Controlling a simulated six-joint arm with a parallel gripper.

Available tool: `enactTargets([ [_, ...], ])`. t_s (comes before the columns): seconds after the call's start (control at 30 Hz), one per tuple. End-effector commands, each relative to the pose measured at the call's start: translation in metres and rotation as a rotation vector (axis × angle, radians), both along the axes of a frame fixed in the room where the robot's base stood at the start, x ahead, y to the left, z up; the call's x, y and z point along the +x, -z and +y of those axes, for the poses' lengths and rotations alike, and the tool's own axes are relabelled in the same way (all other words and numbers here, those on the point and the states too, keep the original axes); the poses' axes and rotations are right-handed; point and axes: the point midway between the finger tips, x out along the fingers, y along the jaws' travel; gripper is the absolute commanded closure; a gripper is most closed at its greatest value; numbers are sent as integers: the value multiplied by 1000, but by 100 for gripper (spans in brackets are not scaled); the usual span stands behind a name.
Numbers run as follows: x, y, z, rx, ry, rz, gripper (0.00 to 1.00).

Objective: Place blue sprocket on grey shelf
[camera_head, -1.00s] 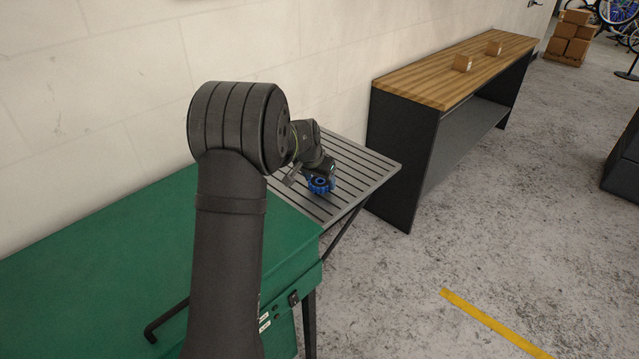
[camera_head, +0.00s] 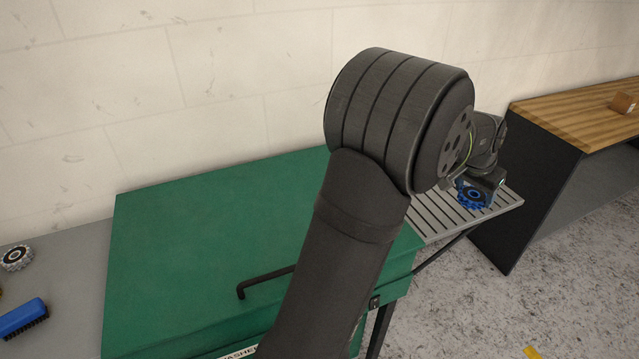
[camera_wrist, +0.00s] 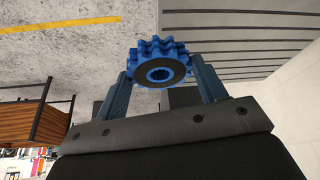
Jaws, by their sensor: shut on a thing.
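The blue sprocket (camera_head: 474,194) with a dark centre shows at the end of my arm in the head view. In the wrist view the sprocket (camera_wrist: 160,64) sits between the two fingers of my gripper (camera_wrist: 162,78), which is shut on it. The grey slatted shelf (camera_head: 432,216) is attached at the right side of the green cabinet. In the head view the sprocket appears over the shelf; I cannot tell whether it touches. The shelf slats (camera_wrist: 240,40) also show at the upper right in the wrist view. My arm hides part of the shelf.
The green-topped cabinet (camera_head: 215,215) has a black handle. A grey bench (camera_head: 65,270) at left holds a blue brush (camera_head: 22,318) and a silver sprocket (camera_head: 17,257). A wood-topped bench (camera_head: 565,118) with a small box (camera_head: 622,103) stands right of the shelf.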

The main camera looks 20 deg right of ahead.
Motion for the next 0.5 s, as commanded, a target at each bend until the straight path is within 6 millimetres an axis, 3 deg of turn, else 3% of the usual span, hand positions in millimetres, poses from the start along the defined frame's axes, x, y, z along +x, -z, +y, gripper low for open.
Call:
enactTargets([
  [0.13,10,-1,4,-1,-21,0,71],
  [0.23,32,-1,16,1,-73,0,71],
  [0.37,81,0,46,5,-191,3,71],
  [0.5,139,0,90,10,-347,6,71],
])
